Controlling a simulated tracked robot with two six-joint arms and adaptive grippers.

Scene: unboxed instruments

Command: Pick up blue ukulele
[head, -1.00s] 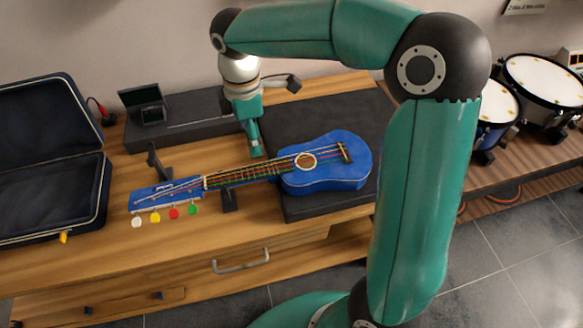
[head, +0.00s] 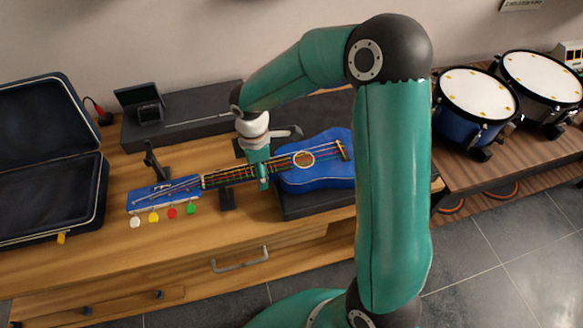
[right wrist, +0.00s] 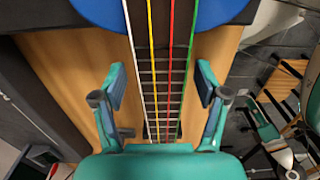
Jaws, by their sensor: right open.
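The blue ukulele (head: 322,176) lies on the wooden bench, its body to the right and its headstock to the left, with white, yellow, red and green tuning pegs. My right gripper (head: 263,178) is over the neck, close to where it meets the body. In the right wrist view the right gripper (right wrist: 161,86) is open, with one finger on each side of the fretted neck (right wrist: 161,105) and visible gaps to it. The blue body (right wrist: 205,12) shows at the top of that view. My left gripper is not in view.
A dark open case (head: 50,190) stands at the left. Black neck supports (head: 227,198) stand by the ukulele. A dark flat block (head: 308,206) lies under its body. A long black box (head: 190,112) sits behind. Drums (head: 476,95) stand at the right.

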